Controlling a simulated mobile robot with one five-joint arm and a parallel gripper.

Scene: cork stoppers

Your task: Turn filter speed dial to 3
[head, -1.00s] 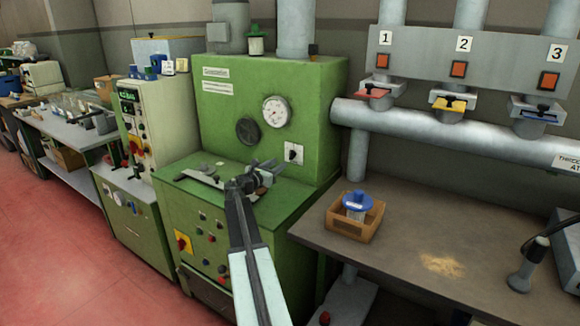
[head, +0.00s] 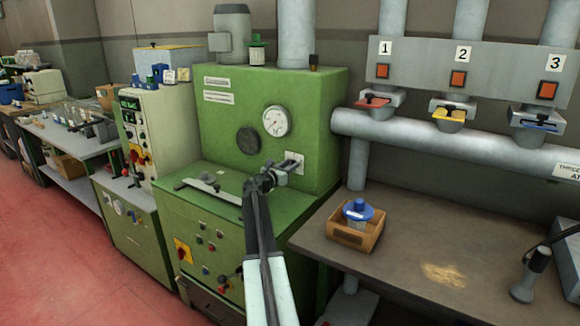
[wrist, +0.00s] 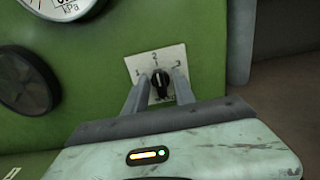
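The filter speed dial is a black knob (wrist: 159,86) on a white plate (wrist: 143,64) on the green machine's front. In the wrist view, numbers are printed around it, with 2 at the top and 3 at the right. The knob looks roughly upright, towards 2, but its pointer is too small to be sure. My gripper (wrist: 161,76) is open, with one finger on each side of the knob. I cannot tell whether the fingers touch it.
The green machine (head: 225,120) has a round gauge (head: 276,121) and a black round knob (head: 248,141) left of the dial. A ledge with a metal bar (head: 209,183) juts out below. A bench (head: 400,250) with a wooden box (head: 345,237) stands at the right.

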